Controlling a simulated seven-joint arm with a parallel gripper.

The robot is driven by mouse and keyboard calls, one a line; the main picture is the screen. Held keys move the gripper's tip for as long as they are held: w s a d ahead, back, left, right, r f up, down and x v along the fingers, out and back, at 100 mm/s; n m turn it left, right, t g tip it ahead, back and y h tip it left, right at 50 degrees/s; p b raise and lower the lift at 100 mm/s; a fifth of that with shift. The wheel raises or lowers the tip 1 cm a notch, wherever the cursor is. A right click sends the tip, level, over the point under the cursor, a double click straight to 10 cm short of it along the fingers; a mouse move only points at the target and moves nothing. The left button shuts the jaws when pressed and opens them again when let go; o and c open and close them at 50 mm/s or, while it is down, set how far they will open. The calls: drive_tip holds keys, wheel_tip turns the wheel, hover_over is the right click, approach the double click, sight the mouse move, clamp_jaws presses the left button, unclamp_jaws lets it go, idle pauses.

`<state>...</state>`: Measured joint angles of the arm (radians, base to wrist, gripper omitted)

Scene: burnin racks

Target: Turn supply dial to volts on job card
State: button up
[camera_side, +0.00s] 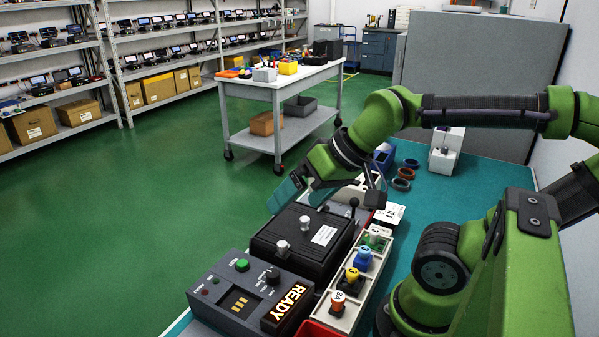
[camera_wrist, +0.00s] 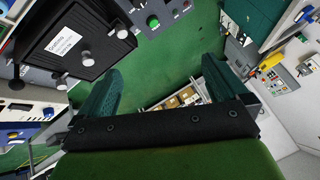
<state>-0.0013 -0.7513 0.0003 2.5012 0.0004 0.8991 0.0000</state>
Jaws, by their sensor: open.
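My gripper (camera_side: 298,188) is open and empty, raised beyond the black lidded box (camera_side: 300,238); its teal fingers also show in the wrist view (camera_wrist: 160,88), with green floor between them. A black dial (camera_side: 269,276) sits on the grey control box (camera_side: 235,296), which has a lit READY sign. I cannot tell whether this is the supply dial.
A pale tray (camera_side: 345,318) holds several coloured numbered plugs right of the black box. A dark lever (camera_side: 354,205) stands at the box's far end.

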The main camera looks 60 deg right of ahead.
idle(0.3)
drive_tip(key=shift+c, duration=0.8)
drive_tip(key=shift+m+g+h, duration=0.5)
drive_tip(key=shift+m, duration=0.4)
drive_tip(key=w+d, duration=0.1)
drive_tip(key=d, duration=0.1)
drive_tip(key=w+d+f, duration=0.1)
drive_tip(key=d, duration=0.1)
drive_tip(key=shift+w+f, duration=0.1)
drive_tip(key=shift+w, duration=0.3)
drive_tip(key=c, duration=0.6)
drive_tip(key=w+d+n+g+h, duration=0.1)
drive_tip(key=w+d+n+g, duration=0.3)
drive_tip(key=d, duration=1.4)
drive_tip(key=w+d+n+g+h, duration=0.15)
drive_tip(key=w+d+n, duration=0.35)
drive_tip(key=d, duration=1.4)
drive_tip(key=shift+m+g+y, duration=0.25)
drive_tip(key=shift+m+y, duration=0.2)
drive_tip(key=shift+m, duration=0.05)
drive_tip(key=f, duration=0.5)
drive_tip(key=w+f, duration=0.1)
drive_tip(key=f, duration=0.9)
drive_tip(key=shift+w+d+f, duration=0.2)
drive_tip(key=shift+f, duration=0.2)
